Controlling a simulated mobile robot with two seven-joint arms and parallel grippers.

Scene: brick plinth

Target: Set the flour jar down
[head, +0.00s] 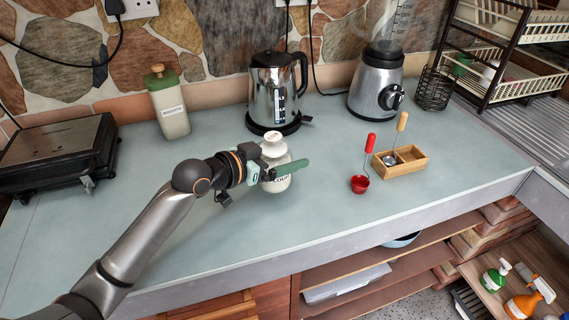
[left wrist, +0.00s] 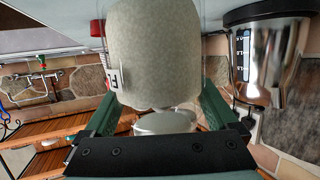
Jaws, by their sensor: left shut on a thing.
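The flour jar (head: 276,184) is a pale rounded jar with a whitish lid and a dark-lettered label, partly covered by my fingers. It is upright over the middle of the counter (head: 225,235), in front of the kettle. My left gripper (head: 280,171) is shut on the jar around its upper part, with green fingers on either side. In the left wrist view the jar (left wrist: 155,55) fills the top middle between the fingers (left wrist: 158,112), with part of its label at its left. I cannot tell whether its base touches the counter. My right gripper is not in view.
A steel kettle (head: 273,90) stands behind the jar. A red ladle (head: 360,184) and a wooden caddy (head: 402,162) are to its right. A tall canister (head: 168,108), a black grill (head: 58,155) and a blender (head: 377,85) stand farther off. The counter in front is clear.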

